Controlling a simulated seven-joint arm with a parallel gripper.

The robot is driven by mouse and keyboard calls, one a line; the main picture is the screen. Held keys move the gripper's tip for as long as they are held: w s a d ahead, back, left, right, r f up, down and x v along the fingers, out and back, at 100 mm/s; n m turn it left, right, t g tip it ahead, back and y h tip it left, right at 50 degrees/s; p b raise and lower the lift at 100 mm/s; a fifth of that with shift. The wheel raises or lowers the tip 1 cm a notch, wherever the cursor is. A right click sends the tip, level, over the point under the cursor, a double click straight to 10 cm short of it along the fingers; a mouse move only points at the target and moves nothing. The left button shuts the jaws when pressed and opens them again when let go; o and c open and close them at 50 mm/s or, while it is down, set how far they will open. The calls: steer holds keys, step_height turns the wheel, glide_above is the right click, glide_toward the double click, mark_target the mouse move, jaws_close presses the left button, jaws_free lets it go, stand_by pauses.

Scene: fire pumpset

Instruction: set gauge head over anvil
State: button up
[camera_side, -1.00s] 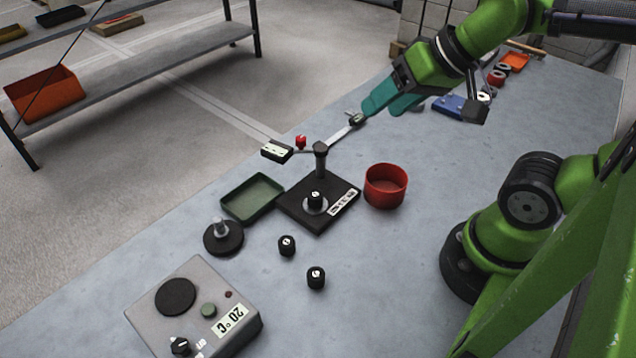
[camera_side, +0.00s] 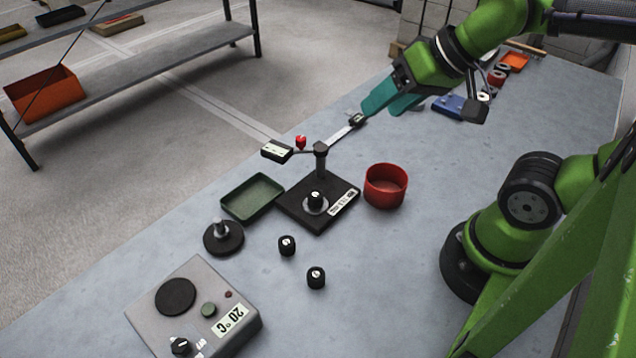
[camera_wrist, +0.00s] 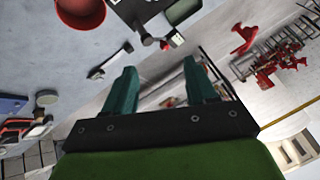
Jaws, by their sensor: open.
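The gauge stand has a black square base (camera_side: 298,217) with an upright post (camera_side: 320,163). A small black-topped piece on a pale disc, which looks like the anvil (camera_side: 315,203), sits on the base. The gauge head (camera_side: 277,151), a small black box with a pale face, is on an arm swung out behind the base, away from the anvil. A pale lever (camera_side: 343,132) extends from the post the other way to a dark end. My gripper (camera_side: 378,107) is open and empty just beyond that end. The gauge head also shows in the wrist view (camera_wrist: 172,40).
A red bowl (camera_side: 386,187) stands right of the base and a green tray (camera_side: 252,197) left. In front are a black disc with a peg (camera_side: 223,237), two black knobs (camera_side: 287,246) and a grey 20 °C box (camera_side: 195,308). A blue item (camera_side: 452,106) lies beyond my gripper.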

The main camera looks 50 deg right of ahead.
steer(key=shift+c, duration=0.5)
steer(key=shift+f, duration=0.15)
steer(key=shift+c, duration=0.4)
step_height(320, 180, up, 4)
steer(key=n+g+h, duration=0.1)
steer(key=g+h, duration=0.1)
steer(key=g, duration=0.5)
glide_above(301, 138)
step_height(301, 138, down, 17)
steer(key=shift+r, duration=0.1)
steer(key=shift+c, duration=0.5)
jaws_close()
